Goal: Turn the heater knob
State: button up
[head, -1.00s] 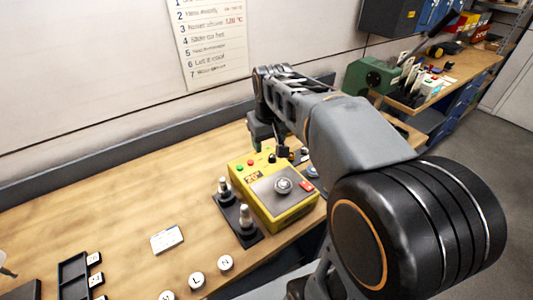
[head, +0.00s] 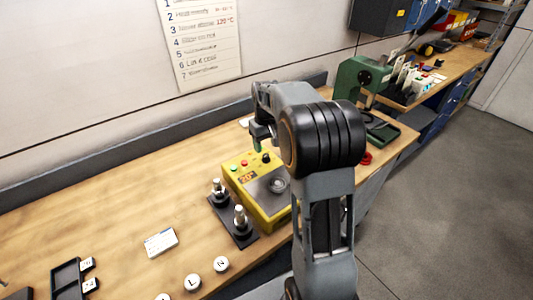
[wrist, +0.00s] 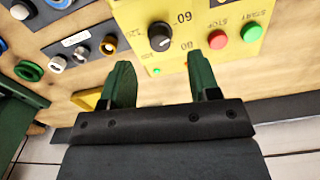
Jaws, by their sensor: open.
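The yellow heater box (head: 251,207) stands on the wooden bench, with a round grey plate on its top. Its black heater knob (head: 266,158) shows at the back end of the box. In the wrist view the knob (wrist: 160,37) has a white pointer mark and printed numbers around it, including 60 and 120. My gripper (wrist: 165,75) is open and empty, its two green fingers apart. The knob lies beyond the fingertips, roughly between them and apart from them. In the head view my gripper (head: 257,148) hangs just behind the box, partly hidden by my arm.
A red stop button (wrist: 218,40) and a green start button (wrist: 251,33) sit beside the knob. A black stand with two metal posts (head: 233,221) is left of the box. A rack with rings (wrist: 82,47) and a green press (head: 358,80) are nearby.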

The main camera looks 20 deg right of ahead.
aim_at(266, 155)
jog(key=shift+f, duration=2.4)
jog(key=c, duration=0.9)
